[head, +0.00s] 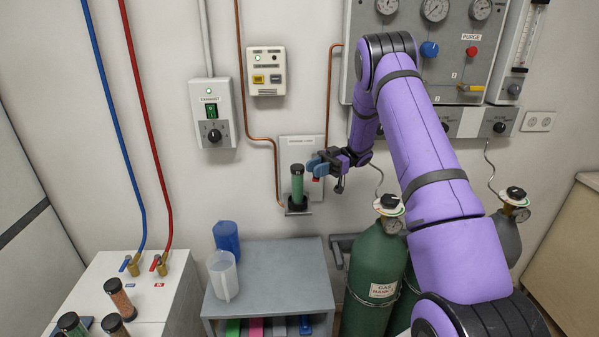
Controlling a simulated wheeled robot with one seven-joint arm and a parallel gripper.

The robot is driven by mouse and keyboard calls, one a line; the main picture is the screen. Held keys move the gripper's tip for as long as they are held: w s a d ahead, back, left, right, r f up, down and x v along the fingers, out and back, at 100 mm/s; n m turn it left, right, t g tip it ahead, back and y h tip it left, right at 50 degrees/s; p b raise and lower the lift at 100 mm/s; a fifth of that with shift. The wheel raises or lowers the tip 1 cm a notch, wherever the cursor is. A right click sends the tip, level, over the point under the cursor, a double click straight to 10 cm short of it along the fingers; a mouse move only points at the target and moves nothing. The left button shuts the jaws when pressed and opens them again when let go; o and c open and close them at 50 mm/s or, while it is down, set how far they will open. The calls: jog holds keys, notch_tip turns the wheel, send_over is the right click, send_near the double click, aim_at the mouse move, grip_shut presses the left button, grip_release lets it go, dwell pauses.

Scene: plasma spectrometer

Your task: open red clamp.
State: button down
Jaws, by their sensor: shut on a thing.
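A small red piece, which looks like the red clamp (316,179), shows just under my gripper's fingertips, in front of a pale plate (287,153) on the wall. My gripper (317,168) is shut on it, reaching in from the right. The fingers hide most of the clamp, so I cannot tell its exact angle. A green cylinder with dark ends (297,188) stands upright just left of the fingers, on a dark holder (297,209) at the plate's lower edge.
Copper pipes (242,90) run down the wall beside the plate. A grey bench (270,268) with a blue cup (226,237) and a clear beaker (222,275) stands below. Green gas cylinders (372,265) stand under my arm. A gauge panel (455,55) hangs above right.

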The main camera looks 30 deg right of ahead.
jog(key=shift+f, duration=0.1)
dwell(0.3)
jog(key=c, duration=1)
grip_release()
jog(key=w+d, duration=0.1)
jog(key=d, duration=0.6)
jog(key=shift+d, duration=0.2)
